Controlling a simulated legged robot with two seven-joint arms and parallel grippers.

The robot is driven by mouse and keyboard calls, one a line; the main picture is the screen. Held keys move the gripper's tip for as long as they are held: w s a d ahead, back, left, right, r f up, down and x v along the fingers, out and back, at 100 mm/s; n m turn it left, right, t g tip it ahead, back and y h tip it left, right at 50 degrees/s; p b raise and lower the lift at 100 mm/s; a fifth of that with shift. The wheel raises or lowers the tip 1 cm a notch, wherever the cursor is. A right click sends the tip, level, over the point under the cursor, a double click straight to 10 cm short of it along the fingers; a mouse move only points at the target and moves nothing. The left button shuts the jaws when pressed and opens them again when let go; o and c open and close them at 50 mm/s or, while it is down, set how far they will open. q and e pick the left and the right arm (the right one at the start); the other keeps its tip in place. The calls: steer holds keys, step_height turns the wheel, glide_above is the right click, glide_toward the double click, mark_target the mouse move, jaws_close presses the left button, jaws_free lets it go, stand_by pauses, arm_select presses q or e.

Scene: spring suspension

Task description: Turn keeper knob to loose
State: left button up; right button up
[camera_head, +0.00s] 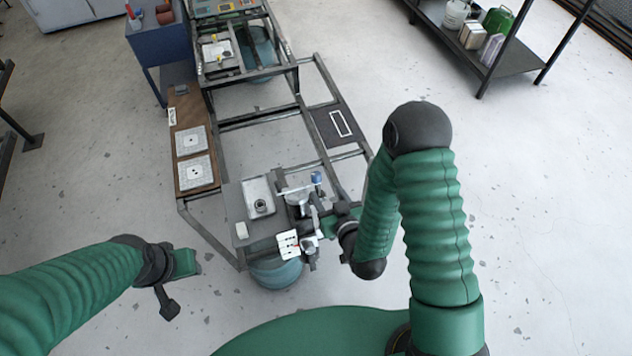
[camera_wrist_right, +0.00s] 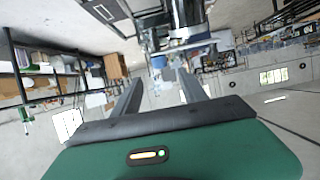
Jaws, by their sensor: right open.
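A spring-suspension fixture (camera_head: 297,196) of grey metal stands at the near end of the frame. A small blue knob (camera_head: 316,178) tops its right side; I cannot tell whether it is the keeper knob. My right gripper (camera_head: 326,224) is beside the fixture's lower right, partly hidden by its own wrist. In the right wrist view its two fingers (camera_wrist_right: 160,82) are apart with nothing clearly between them; a metal cylinder (camera_wrist_right: 186,14) and a small blue part (camera_wrist_right: 158,62) are beyond them. My left gripper (camera_head: 180,270) hangs over the floor at left, away from the fixture.
A wooden board (camera_head: 188,110) with two white square plates lies along the frame's left side. A dark shelf (camera_head: 465,50) stands far right.

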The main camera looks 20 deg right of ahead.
mark_target(318, 178)
steer(key=b+x, duration=0.4)
steer(key=x, duration=0.6)
steer(key=shift+w+f, duration=0.2)
steer(key=shift+w, duration=0.1)
arm_select(q)
steer(key=s+x, duration=0.1)
steer(key=x, duration=0.5)
steer(key=shift+s+f, duration=0.2)
steer(key=shift+s, duration=0.1)
arm_select(e)
steer(key=shift+s, duration=0.1)
steer(key=shift+c, duration=0.8)
arm_select(q)
steer(key=shift+a, duration=0.1)
arm_select(e)
jaws_close()
